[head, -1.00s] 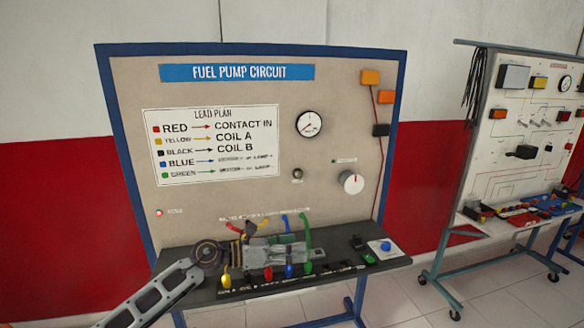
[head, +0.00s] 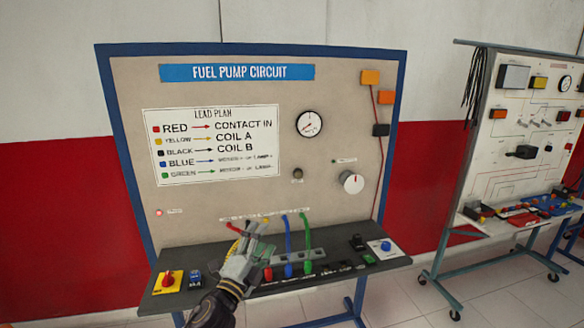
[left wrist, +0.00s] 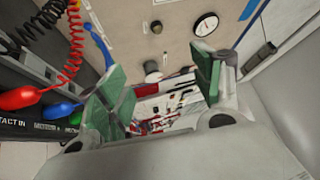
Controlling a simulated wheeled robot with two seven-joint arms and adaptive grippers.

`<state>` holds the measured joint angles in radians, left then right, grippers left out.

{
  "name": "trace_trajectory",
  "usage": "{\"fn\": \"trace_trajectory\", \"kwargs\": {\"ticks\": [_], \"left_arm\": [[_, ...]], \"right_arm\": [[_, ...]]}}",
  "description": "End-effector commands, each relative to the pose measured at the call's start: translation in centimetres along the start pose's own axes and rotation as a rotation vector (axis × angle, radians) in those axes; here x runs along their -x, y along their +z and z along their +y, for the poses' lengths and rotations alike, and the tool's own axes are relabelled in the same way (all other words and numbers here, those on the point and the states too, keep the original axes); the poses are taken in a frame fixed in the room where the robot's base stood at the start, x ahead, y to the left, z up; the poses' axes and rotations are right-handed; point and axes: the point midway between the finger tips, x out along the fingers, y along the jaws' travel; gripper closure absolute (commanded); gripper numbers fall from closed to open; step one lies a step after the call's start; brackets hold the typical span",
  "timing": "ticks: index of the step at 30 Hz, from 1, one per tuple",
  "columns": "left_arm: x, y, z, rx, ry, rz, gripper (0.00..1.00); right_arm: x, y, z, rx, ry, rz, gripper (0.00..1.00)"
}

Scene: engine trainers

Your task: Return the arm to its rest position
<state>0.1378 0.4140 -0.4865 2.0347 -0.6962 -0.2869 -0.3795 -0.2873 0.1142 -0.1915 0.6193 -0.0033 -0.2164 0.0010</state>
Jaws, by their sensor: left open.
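My left gripper (head: 252,248) is in front of the shelf of the fuel pump circuit board (head: 330,110), with its fingers toward the panel. It hides part of the lead row. In the left wrist view my gripper (left wrist: 158,85) has its green-padded fingers spread, with nothing between them. A red plug (left wrist: 22,98) with a coiled red lead and a blue plug (left wrist: 58,111) are left of the fingers there. My right gripper is not in view.
The shelf (head: 215,291) carries a yellow-based red switch (head: 168,280), a blue part (head: 195,279), and the blue (head: 288,245) and green (head: 307,238) leads. Another trainer stand (head: 520,130) is at the right. Open floor lies between the stands.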

Motion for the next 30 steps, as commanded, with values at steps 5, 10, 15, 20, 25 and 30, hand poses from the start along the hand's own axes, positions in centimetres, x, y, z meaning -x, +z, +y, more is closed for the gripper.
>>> {"fn": "trace_trajectory", "kwargs": {"ticks": [5,10,15,20,25,30], "left_arm": [[2.7,2.9,2.4,0.200,0.089,-0.174,0.34],[6.0,5.4,5.1,0.379,0.182,-0.341,0.34],[10.1,7.1,8.2,0.553,0.282,-0.508,0.34],[14.5,8.1,11.1,0.704,0.384,-0.666,0.34],[19.8,8.3,13.9,0.854,0.499,-0.833,0.34],[25.5,7.6,16.1,0.990,0.618,-1.000,0.34]], "right_arm": [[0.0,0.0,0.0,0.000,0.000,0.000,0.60],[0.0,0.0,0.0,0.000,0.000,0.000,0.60],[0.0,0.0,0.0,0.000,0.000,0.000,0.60],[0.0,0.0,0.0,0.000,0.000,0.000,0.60],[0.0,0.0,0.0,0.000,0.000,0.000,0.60],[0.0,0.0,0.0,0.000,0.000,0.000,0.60]]}}
